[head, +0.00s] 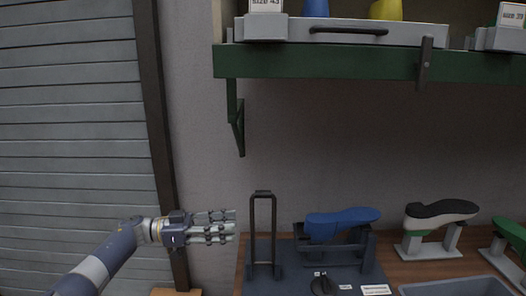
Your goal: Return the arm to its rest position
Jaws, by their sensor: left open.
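My left gripper (222,228) reaches in from the lower left and points right, with its fingers open and nothing between them. It is in front of the wall, just left of a dark upright frame (263,235), and looks apart from it in this view. A blue shoe last (342,221) rests sole up on a dark stand (330,254) to the right of that frame. My right gripper is not in view.
A wooden bench (425,266) carries the dark base, a white and black last (438,215) on a stand and a grey bin (458,287). A green shelf (330,63) with a grey tray (345,32) hangs above. The wall between is clear.

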